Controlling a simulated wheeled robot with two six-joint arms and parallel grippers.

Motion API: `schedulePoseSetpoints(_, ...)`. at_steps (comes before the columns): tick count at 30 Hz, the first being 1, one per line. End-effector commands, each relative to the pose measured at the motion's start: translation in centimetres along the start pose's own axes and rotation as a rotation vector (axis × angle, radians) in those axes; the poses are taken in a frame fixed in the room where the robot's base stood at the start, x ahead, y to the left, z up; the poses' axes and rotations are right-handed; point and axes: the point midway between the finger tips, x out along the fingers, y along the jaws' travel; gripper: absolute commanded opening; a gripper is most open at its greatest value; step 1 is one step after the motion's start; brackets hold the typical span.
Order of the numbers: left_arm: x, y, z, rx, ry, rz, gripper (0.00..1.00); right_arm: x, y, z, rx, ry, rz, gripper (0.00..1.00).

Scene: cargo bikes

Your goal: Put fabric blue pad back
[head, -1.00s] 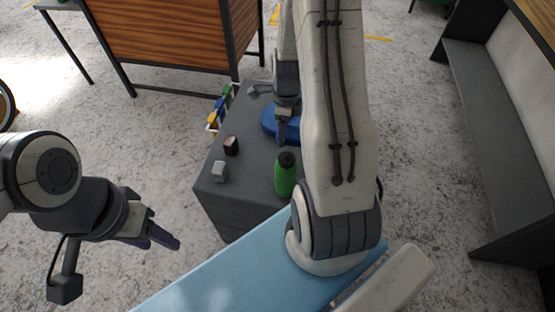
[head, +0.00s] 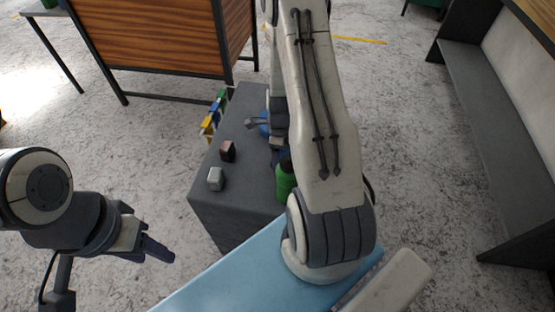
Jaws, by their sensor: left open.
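A round blue pad (head: 264,129), seemingly the fabric blue pad, lies on top of the dark grey block. It is mostly hidden behind my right arm. My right gripper (head: 278,148) points down over the pad. Its fingertips are small and overlap the blue, so I cannot tell whether they touch or grip it. My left gripper (head: 151,251) is open and empty at the lower left, over the floor and away from the block.
The dark grey block (head: 240,190) also carries a green bottle (head: 285,183), a dark reddish box (head: 228,151) and a light grey cube (head: 216,178). Coloured items (head: 212,118) hang at its left side. A wooden-panelled bench (head: 165,35) stands behind; a grey bench (head: 490,140) is at right.

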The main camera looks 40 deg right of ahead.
Motion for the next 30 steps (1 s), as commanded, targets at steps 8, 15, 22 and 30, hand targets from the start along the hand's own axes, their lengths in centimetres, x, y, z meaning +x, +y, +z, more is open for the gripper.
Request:
schedulePoseSetpoints(8,0.4,0.0,0.0,0.000,0.000,0.000,0.50,1.8,-0.1,-0.1,0.001,0.000,-0.001,0.28)
schedulePoseSetpoints(15,0.5,0.0,0.0,0.000,0.000,0.000,0.50,2.0,0.0,-0.1,0.000,0.000,0.000,0.99)
schedulePoseSetpoints(22,0.5,0.0,0.0,0.000,0.000,0.000,0.50,1.9,0.0,-0.1,0.000,0.000,0.000,1.00)
schedulePoseSetpoints(30,-0.4,0.0,0.0,0.000,0.000,0.000,0.50,-1.3,-0.1,0.0,0.000,-0.001,-0.004,1.00)
